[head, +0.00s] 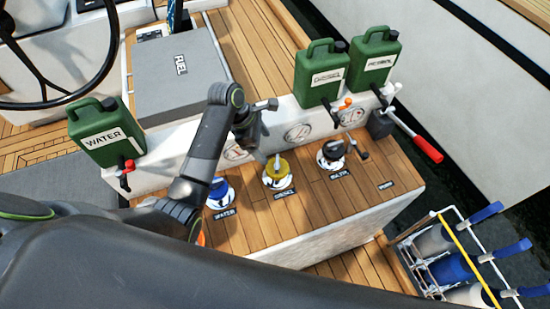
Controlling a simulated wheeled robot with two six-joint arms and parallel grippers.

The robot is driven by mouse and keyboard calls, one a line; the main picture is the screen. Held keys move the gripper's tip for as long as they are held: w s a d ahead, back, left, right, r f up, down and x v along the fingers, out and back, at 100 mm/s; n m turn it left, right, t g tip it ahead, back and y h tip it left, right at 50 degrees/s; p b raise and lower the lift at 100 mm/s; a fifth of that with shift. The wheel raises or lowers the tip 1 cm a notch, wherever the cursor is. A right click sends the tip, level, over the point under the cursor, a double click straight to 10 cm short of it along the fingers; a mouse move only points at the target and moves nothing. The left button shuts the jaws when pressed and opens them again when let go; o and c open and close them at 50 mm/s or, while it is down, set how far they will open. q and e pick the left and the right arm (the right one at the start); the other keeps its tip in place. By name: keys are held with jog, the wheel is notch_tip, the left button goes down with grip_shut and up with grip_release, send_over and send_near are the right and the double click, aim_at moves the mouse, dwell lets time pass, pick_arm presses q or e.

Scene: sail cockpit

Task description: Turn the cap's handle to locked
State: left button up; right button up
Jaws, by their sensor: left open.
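Three caps sit in a row on the wooden locker top: a blue cap (219,190) at the left, a yellow cap (276,174) in the middle and a black cap (331,155) at the right. A small grey upright handle (277,160) shows on the yellow cap. I cannot tell from this view whether any cap is locked. My left gripper (260,153) is open and points down, above and just left of the yellow cap. Its fingertips are small and dark, and I see no clear contact with the handle. My right gripper is not in view.
Green jerrycans stand behind: one marked WATER (106,131) at left, two others (321,73) (374,58) at right. A red-tipped lever (415,137) sticks out at the right.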

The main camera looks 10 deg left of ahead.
aim_at(277, 162)
pick_arm(q)
jog(key=x, duration=0.8)
jog(key=shift+d+f, duration=0.1)
jog(key=shift+f, duration=0.2)
jog(key=shift+w+d+f, duration=0.1)
jog(key=shift+d+f, duration=0.05)
jog(key=shift+f, duration=0.2)
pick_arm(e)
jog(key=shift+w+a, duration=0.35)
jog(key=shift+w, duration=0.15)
pick_arm(q)
jog(key=c, duration=1)
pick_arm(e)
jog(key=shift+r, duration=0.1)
